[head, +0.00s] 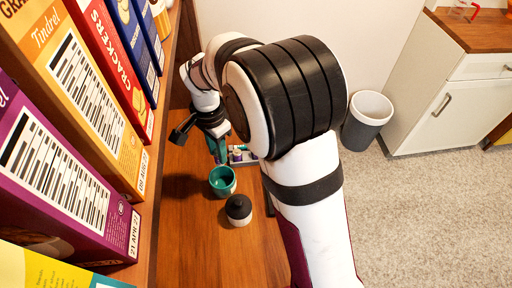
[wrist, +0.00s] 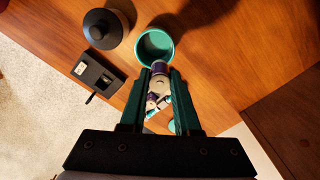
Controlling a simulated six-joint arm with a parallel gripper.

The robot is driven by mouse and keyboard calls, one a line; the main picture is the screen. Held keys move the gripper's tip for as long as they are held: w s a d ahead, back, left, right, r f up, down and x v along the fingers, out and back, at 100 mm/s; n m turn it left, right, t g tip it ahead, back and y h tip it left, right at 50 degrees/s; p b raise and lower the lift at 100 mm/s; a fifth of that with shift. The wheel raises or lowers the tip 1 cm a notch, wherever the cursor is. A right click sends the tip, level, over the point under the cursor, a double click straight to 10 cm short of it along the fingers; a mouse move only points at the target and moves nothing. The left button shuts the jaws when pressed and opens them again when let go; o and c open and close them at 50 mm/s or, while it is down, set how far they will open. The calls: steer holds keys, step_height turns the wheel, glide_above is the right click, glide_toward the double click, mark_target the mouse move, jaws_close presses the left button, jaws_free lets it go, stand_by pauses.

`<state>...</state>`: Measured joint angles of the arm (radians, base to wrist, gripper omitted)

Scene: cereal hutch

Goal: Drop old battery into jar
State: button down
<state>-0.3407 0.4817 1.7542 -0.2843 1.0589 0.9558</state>
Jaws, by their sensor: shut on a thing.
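My gripper (wrist: 160,76) is shut on a battery (wrist: 159,68) with a dark purple band and a pale end. The battery sits between the teal fingertips, and its tip overlaps the near rim of the open teal jar (wrist: 154,48) in the wrist view. I cannot tell how high it is above the jar. The jar stands upright on the wooden top and also shows in the head view (head: 222,182). In the head view my gripper (head: 220,156) is just behind the jar, and the held battery cannot be made out clearly.
Several batteries (wrist: 152,103) lie in a light tray (head: 245,163) beyond the jar. A jar with a black lid (head: 238,207) stands close by. A black device (wrist: 99,67) lies near the counter edge. Cereal boxes (head: 75,80) fill the shelf at left.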

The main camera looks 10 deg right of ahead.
mark_target(220, 165)
steer(key=shift+a+f, duration=0.1)
steer(key=shift+f, duration=3)
steer(key=c, duration=0.5)
jaws_free()
steer(key=shift+c, duration=0.2)
steer(key=shift+o, duration=1.2)
steer(key=shift+r, duration=3.55)
